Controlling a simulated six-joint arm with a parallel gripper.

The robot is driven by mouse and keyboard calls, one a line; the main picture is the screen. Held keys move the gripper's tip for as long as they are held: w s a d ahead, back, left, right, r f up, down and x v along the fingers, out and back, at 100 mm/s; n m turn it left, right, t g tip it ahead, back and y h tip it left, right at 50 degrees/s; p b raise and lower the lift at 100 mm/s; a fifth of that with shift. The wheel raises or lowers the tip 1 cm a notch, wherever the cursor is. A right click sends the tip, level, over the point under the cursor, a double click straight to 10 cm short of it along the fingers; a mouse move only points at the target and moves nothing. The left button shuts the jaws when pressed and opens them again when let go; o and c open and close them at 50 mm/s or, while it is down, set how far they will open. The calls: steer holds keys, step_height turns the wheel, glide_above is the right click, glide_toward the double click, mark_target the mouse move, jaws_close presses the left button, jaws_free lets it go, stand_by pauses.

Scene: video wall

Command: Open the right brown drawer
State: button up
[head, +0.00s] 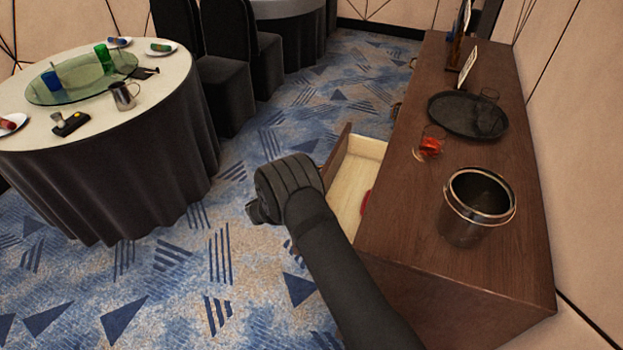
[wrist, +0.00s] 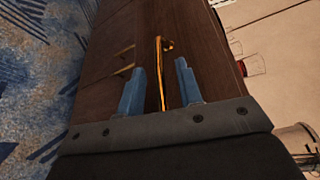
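The brown wooden sideboard (head: 440,120) runs along the right wall. Its near drawer (head: 355,175) stands pulled out, showing a pale, mostly bare inside with a red item (head: 366,202) at its right edge. In the head view my dark arm covers the drawer's near part, and my fingers are mostly hidden. In the wrist view my gripper (wrist: 160,66) is open, its two blue fingers apart on either side of a brass handle (wrist: 163,75) on dark wood. I cannot tell whether either finger touches the handle.
On the sideboard stand a metal bucket (head: 478,205), a glass with red contents (head: 430,145) and a black round tray (head: 468,114). A round dining table (head: 150,95) stands left, with open carpet (head: 225,240) between.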

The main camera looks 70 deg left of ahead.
steer(key=shift+x, duration=0.9)
steer(key=shift+c, duration=0.4)
jaws_close()
steer(key=shift+s+a, duration=0.1)
steer(key=s+a, duration=0.6)
